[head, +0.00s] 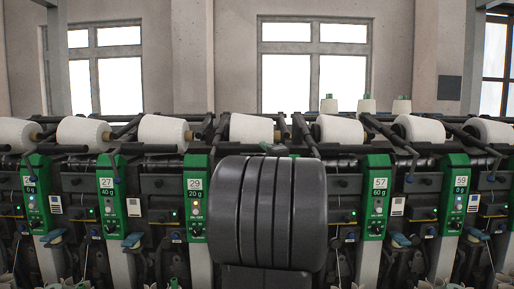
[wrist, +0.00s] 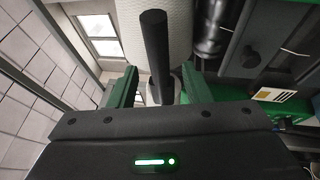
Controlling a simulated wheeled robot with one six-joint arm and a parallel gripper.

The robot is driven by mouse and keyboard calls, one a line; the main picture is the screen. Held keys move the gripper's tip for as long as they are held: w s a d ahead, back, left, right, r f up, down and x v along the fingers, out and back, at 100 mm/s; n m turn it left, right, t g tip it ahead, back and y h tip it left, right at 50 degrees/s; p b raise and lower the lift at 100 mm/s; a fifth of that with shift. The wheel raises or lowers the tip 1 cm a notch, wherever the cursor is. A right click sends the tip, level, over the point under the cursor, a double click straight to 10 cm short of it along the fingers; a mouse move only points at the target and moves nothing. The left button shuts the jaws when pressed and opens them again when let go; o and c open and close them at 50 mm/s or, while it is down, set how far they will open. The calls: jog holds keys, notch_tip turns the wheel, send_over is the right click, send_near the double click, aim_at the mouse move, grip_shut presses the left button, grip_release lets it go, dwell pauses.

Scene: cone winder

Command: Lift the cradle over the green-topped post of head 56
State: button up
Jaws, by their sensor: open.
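In the wrist view a black bar (wrist: 155,45), which looks like the cradle's handle, stands between the two green fingers of my gripper (wrist: 160,75). The fingers are open, with a gap on each side of the bar. A white yarn cone (wrist: 181,30) is just behind the bar. In the head view my dark arm hides most of the gripper and the front of the middle head. No plate reading 56 is visible. A small green piece (head: 274,149) shows above my arm; I cannot tell whether it is the post top or my finger.
Green-topped posts marked 29 (head: 196,205) and 57 (head: 377,197) stand left and right of my arm. White cones, such as this one (head: 250,128), line the machine with black cradle bars (head: 306,134) between them. A green part with a label (wrist: 275,94) is close right in the wrist view.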

aim_at(258, 149)
jog(key=p+x, duration=0.1)
jog(key=x, duration=0.5)
jog(key=shift+w+a+r, duration=0.1)
jog(key=shift+a+r, duration=0.1)
grip_shut()
